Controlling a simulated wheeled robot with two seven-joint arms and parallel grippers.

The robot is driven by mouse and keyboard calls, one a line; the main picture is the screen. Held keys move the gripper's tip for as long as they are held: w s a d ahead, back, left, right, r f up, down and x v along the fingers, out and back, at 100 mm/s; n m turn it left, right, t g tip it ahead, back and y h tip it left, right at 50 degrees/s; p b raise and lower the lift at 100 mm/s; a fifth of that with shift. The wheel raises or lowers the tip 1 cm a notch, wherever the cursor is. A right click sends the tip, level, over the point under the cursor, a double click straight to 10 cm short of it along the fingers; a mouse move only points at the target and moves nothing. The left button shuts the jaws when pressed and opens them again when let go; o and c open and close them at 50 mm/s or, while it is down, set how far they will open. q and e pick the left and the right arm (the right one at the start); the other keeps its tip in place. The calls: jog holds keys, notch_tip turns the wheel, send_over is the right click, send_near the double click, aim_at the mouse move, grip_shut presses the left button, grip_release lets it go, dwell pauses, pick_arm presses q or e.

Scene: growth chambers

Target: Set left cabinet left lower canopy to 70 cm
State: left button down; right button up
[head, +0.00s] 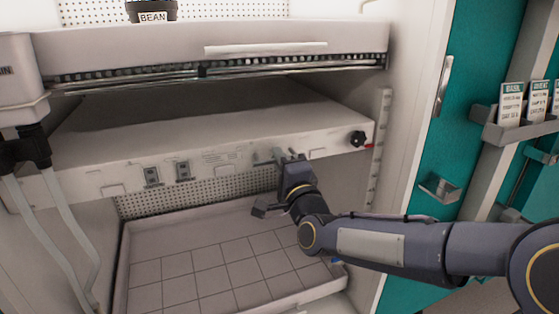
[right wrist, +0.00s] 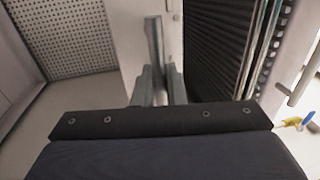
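The lower canopy (head: 235,139) is a wide pale panel with a front face, spanning the cabinet above a gridded tray. A small grey bar handle (head: 264,162) is on its front face, right of centre. My right gripper (head: 286,157) is at this handle. In the right wrist view, the two fingers of my right gripper (right wrist: 164,72) are close together, with the handle (right wrist: 154,38) running up from between their tips. A black knob (head: 358,138) with a red tip sits at the canopy's right front end. My left gripper is not in view.
Below the canopy lies a white gridded tray (head: 128,270). An upper white canopy (head: 130,41) hangs above. A slotted upright (head: 381,135) stands at the right. Grey hoses (head: 70,225) hang at the left. A teal door (head: 425,165) with a handle is on the right.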

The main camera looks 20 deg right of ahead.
grip_shut()
notch_tip(320, 180, up, 11)
jog(key=p, duration=0.4)
jog(key=shift+f, duration=0.2)
jog(key=shift+r, duration=0.1)
jog(key=shift+o, duration=1.7)
grip_release()
jog(key=shift+o, duration=0.6)
